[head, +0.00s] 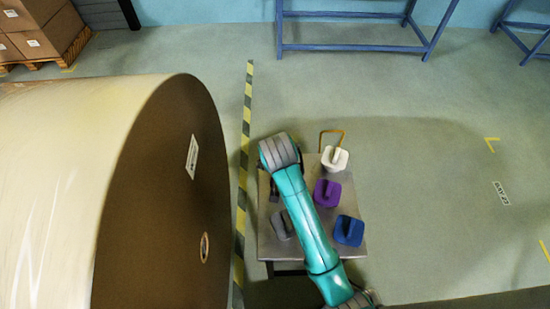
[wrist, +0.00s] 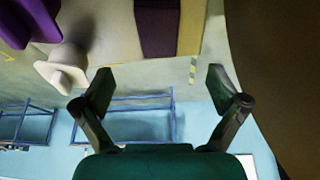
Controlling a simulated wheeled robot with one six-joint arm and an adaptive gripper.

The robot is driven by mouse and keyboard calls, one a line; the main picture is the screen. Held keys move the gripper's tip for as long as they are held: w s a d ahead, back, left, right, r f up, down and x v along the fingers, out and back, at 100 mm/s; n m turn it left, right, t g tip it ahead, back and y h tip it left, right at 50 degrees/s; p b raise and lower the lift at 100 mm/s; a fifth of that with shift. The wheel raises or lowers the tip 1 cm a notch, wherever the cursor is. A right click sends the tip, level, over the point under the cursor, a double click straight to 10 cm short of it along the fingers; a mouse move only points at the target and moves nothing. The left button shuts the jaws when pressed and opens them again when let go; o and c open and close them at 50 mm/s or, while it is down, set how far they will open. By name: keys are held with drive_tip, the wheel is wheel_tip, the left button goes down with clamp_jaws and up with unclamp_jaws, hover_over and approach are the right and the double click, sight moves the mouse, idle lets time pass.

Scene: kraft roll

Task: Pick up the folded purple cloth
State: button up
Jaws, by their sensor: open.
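The folded purple cloth (head: 327,193) lies on a small grey table (head: 305,252), just right of my arm in the head view. It has a raised ridge on top. In the wrist view the purple cloth (wrist: 28,20) is cut off at the top left corner. My gripper (wrist: 160,82) is open and empty in the wrist view, with the purple cloth off to its left, not between the fingers. My arm hides the gripper in the head view.
A white folded piece (head: 335,158) lies behind the purple one and a blue one (head: 349,230) in front. A grey piece (head: 282,225) shows left of my arm. A huge paper roll (head: 165,210) stands close on the left. Floor right of the table is clear.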

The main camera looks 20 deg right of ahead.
drive_tip(key=x, duration=0.5)
drive_tip(key=shift+w+f, duration=0.2)
drive_tip(key=shift+w, duration=0.25)
drive_tip(key=shift+s+d+x, duration=0.1)
drive_tip(key=shift+d+x, duration=0.05)
drive_tip(key=shift+x, duration=1.15)
drive_tip(key=shift+s+d+x, duration=0.1)
drive_tip(key=shift+x, duration=1.25)
drive_tip(key=c, duration=1.2)
